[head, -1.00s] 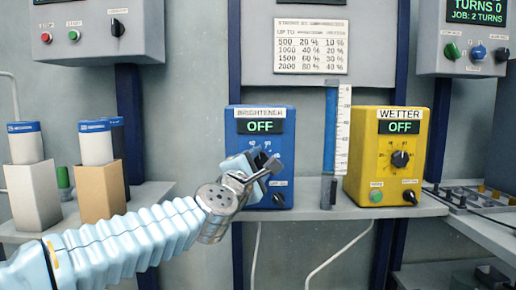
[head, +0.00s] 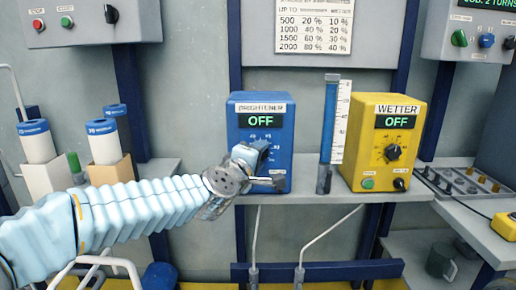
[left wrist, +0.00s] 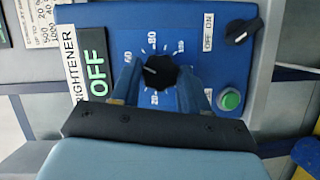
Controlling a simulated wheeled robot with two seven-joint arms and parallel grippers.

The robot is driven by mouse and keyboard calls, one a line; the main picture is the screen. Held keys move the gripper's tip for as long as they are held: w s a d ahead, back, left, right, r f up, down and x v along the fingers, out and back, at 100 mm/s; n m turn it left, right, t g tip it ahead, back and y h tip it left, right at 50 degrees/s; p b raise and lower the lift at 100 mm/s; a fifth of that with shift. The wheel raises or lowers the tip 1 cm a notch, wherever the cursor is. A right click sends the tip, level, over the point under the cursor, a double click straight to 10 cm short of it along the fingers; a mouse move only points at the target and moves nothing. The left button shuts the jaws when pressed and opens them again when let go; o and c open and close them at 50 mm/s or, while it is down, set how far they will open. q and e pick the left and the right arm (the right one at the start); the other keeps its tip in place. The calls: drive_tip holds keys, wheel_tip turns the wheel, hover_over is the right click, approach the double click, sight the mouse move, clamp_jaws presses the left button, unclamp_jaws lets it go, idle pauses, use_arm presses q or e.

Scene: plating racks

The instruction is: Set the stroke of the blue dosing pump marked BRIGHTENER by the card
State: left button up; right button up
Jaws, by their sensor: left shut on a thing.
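The blue dosing pump (head: 280,154) marked BRIGHTENER stands on the shelf, its display (head: 260,121) reading OFF. My left gripper (head: 262,155) is in front of its dial and hides the knob in the head view. In the left wrist view the fingers (left wrist: 160,80) straddle the black stroke knob (left wrist: 162,73) and are shut on it. The knob's white mark points left in that view, toward the lower-middle numbers; its exact value is unclear. A green button (left wrist: 229,101) and a black OFF/ON switch (left wrist: 240,31) sit beside the dial. The card (head: 313,26) hangs above, showing rows of percentages. My right gripper is out of view.
A yellow pump (head: 415,140) marked WETTER, also OFF, stands to the right. A blue level tube (head: 329,120) with a white scale (head: 341,122) stands between the pumps. Blue-capped containers (head: 38,143) stand at left. A grey tray (head: 450,181) lies at right.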

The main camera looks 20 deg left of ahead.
use_arm(q)
drive_tip(key=shift+f, duration=0.1)
idle(0.3)
drive_tip(key=o, duration=1.1)
drive_tip(key=shift+c, duration=0.2)
drive_tip(key=s+a+r+p, duration=0.1)
drive_tip(key=s, duration=1.2)
drive_tip(key=shift+s+a, duration=0.2)
drive_tip(key=shift+s, duration=0.15)
